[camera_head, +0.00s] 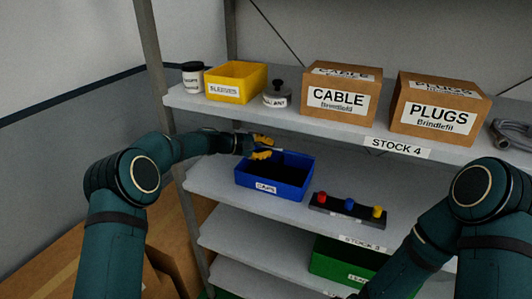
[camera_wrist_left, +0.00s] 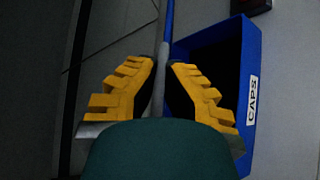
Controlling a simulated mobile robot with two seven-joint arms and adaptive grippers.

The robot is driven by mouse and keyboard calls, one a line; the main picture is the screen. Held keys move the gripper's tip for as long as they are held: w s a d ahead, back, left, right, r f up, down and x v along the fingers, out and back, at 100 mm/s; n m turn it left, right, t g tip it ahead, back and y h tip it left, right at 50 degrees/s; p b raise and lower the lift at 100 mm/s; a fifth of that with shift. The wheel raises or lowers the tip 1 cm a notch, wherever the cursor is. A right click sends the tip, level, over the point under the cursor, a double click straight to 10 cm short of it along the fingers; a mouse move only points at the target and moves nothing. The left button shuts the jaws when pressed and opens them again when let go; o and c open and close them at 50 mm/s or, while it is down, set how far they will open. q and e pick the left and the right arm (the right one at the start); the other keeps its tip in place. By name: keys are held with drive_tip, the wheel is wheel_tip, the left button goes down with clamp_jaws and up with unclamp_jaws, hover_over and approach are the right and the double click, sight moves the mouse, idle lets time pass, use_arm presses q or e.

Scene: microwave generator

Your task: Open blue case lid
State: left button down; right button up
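The blue case (camera_head: 293,191), labelled CAPS, stands on the middle shelf, and its dark inside shows from above. It also shows in the left wrist view (camera_wrist_left: 247,95), on the right. My left gripper (camera_head: 263,148) is at the case's back left edge. In the left wrist view its yellow fingers (camera_wrist_left: 163,66) come close together on both sides of a thin grey bar with a blue strip (camera_wrist_left: 168,22) beyond it. The strip looks like the lid seen edge-on, raised. My right arm enters at the lower right; its gripper is out of view.
A black block with red, blue and yellow knobs (camera_head: 348,209) lies right of the case. The upper shelf (camera_head: 345,129) holds a yellow bin (camera_head: 236,93), a CABLE box (camera_head: 341,99) and a PLUGS box (camera_head: 437,112). A green bin (camera_head: 330,266) is below.

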use_arm(q)
drive_tip(key=shift+d, duration=0.1)
idle(0.3)
drive_tip(key=c, duration=1.3)
unclamp_jaws()
drive_tip(key=shift+w, duration=0.1)
drive_tip(key=shift+o, duration=1.3)
drive_tip(key=shift+w+d, duration=0.1)
drive_tip(key=v, duration=1.2)
